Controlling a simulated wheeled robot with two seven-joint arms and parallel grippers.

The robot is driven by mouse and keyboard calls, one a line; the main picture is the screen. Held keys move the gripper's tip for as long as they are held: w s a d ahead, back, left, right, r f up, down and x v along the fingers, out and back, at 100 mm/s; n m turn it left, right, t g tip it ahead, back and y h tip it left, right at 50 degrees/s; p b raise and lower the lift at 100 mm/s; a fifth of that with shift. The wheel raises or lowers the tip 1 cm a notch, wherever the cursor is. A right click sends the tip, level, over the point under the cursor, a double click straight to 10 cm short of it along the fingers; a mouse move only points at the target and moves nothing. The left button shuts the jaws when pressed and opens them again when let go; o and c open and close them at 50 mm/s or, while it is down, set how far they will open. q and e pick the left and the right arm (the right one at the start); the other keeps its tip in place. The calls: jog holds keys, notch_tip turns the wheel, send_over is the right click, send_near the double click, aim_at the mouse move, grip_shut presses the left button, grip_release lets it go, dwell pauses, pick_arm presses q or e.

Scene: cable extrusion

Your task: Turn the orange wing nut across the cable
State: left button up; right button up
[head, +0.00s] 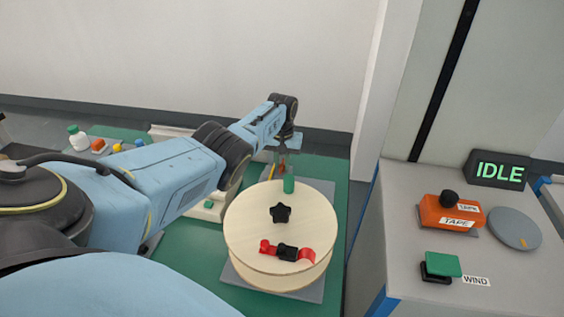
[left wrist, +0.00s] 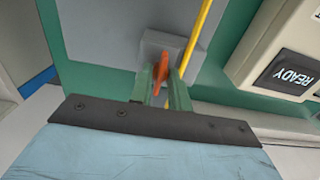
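The orange wing nut (left wrist: 161,73) stands up from a small grey block (left wrist: 152,47) in the left wrist view. In the head view it is a small orange spot (head: 282,166) behind the reel. My left gripper (left wrist: 161,82) has its two green fingers close on either side of the nut and looks shut on it; the exact contact is hard to see. The yellow cable (left wrist: 202,36) runs past the block to the right of the nut. The nut's lower part is hidden between the fingers. My right gripper is in neither view.
A pale wooden reel (head: 246,232) with a black star knob and a green post stands close in front of the left gripper. A console at right shows an IDLE display (head: 499,171), an orange tape box (head: 445,212) and a green WIND button (head: 443,264).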

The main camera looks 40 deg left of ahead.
pick_arm(q)
jog(key=shift+m, duration=0.3)
grip_shut()
jog(key=m, duration=0.3)
jog(key=shift+m, duration=0.4)
jog(key=m, duration=0.9)
jog(key=shift+m, duration=2.2)
jog(key=o, duration=0.8)
grip_release()
